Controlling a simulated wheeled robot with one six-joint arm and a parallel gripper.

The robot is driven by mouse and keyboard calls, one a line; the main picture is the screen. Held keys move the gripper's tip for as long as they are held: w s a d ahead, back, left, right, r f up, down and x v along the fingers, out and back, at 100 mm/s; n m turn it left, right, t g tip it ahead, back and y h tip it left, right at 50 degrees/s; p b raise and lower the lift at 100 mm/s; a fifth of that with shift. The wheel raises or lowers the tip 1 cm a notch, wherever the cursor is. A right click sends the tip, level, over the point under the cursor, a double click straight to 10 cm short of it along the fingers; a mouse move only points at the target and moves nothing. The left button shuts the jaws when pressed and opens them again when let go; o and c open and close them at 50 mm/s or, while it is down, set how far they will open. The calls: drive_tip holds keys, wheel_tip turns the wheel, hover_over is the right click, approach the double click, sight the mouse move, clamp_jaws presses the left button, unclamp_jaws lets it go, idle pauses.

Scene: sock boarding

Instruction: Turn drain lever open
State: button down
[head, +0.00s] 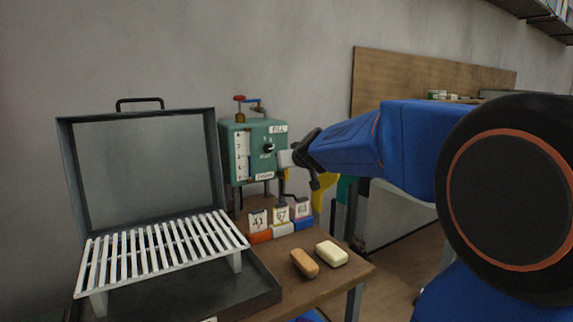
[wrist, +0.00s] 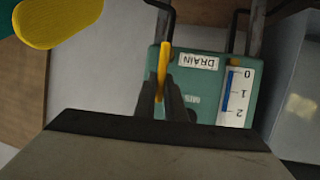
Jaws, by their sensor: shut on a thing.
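The teal tank box (head: 236,160) stands at the back of the table, with a FILL label (head: 278,129) and a DRAIN label (head: 264,177) on its front. In the wrist view the DRAIN label (wrist: 198,62) appears upside down. The yellow drain lever (wrist: 163,62) stands beside that label, its length running up and down in the picture. My gripper (wrist: 167,98) is shut on the lever, and the fingers hide part of it. In the head view my gripper (head: 290,158) is at the right side of the box front, where the lever is hidden.
An open grey case (head: 140,112) with a white slatted rack (head: 160,252) is at left. Small numbered cards (head: 280,213) stand below the box. A brown block (head: 304,263) and a cream block (head: 331,253) lie in front.

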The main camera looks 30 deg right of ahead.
drive_tip(key=shift+f, duration=0.15)
drive_tip(key=c, duration=1.8)
unclamp_jaws()
drive_tip(key=shift+s, duration=0.1)
drive_tip(key=v, duration=1.7)
drive_tip(key=shift+s+r, duration=0.15)
drive_tip(key=shift+r, duration=0.05)
